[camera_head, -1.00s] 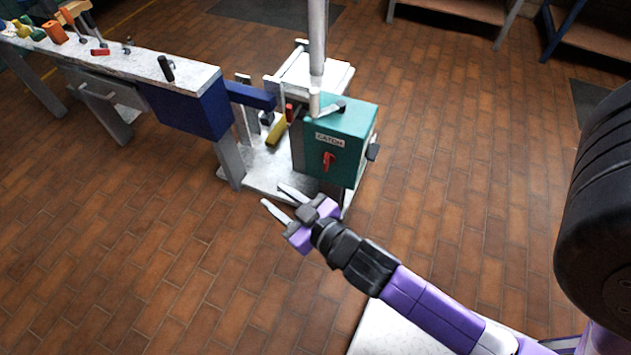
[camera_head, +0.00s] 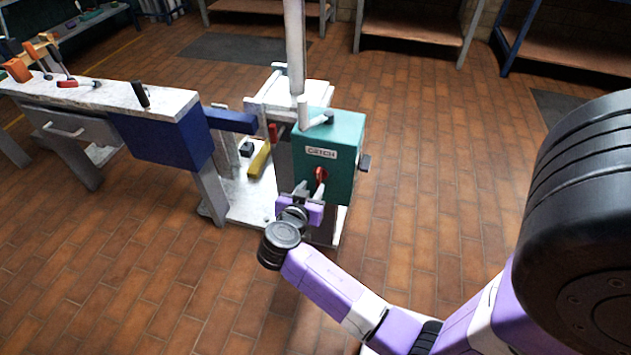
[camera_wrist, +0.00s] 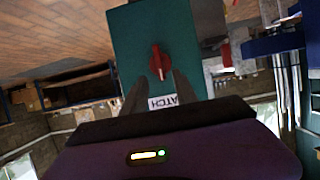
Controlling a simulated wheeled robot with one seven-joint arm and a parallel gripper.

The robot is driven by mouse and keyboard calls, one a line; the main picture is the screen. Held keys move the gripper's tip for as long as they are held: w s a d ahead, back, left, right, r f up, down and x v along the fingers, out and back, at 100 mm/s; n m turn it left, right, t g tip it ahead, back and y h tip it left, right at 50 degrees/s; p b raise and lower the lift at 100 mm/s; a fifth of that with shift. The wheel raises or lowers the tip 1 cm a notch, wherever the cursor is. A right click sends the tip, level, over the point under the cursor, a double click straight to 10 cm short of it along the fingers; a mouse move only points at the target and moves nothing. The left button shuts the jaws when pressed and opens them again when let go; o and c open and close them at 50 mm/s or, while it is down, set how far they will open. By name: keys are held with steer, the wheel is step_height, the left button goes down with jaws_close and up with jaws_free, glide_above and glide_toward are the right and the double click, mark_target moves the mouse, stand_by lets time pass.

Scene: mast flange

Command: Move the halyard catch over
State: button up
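The halyard catch is a red handle (camera_head: 320,176) on the front of a teal box (camera_head: 340,140), under a white label reading "CATCH" (camera_head: 321,152). In the wrist view the red handle (camera_wrist: 159,62) stands between and just beyond my fingertips, with the label (camera_wrist: 168,102) upside down below it. My gripper (camera_head: 310,188) is in front of the box's lower face, close to the handle. In the wrist view my gripper (camera_wrist: 157,80) has its two fingers apart on either side of the handle. I cannot tell whether they touch it.
A white mast (camera_head: 295,50) rises beside the teal box. A blue-fronted workbench (camera_head: 165,140) with tools stands at the left. A yellow piece (camera_head: 260,158) lies on the white stand base behind. Open brick floor lies right.

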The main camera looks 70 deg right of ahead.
mark_target(317, 179)
steer(key=shift+b+x, duration=0.4)
steer(key=shift+x, duration=2.75)
jaws_close()
